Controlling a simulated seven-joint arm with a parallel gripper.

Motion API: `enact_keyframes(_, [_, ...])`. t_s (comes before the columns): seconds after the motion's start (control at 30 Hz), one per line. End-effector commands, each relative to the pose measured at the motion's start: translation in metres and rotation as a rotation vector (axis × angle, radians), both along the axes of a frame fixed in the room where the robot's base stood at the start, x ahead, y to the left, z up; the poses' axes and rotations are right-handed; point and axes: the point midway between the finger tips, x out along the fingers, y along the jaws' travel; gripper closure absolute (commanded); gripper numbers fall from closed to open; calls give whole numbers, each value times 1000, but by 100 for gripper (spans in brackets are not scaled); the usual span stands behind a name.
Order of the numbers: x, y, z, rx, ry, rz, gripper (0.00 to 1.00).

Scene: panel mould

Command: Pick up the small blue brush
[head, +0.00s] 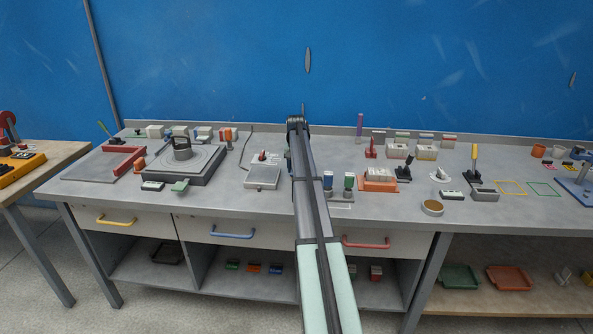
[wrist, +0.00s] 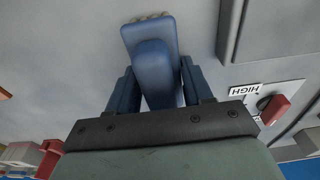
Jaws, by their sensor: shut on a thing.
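The small blue brush (wrist: 152,62) is in the wrist view, with a rounded blue handle and a wider blue head with pale bristle tips at the top edge. My gripper (wrist: 157,82) has its dark blue fingers on either side of the handle and is shut on it. The brush head points away from the palm. Grey worktop shows behind it; I cannot tell whether the brush touches it. In the head view my arm hides the brush and most of the gripper.
A red knob (wrist: 273,108) with a HIGH label (wrist: 244,90) is close on the right in the wrist view.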

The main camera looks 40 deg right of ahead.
Motion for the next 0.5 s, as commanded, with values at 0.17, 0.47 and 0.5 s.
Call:
enact_keyframes(0.17, [0,0,0,0,0,0,82])
enact_keyframes(0.47, [0,0,10,-1,-1,0,82])
enact_keyframes(0.5, [1,0,15,-1,-1,0,82])
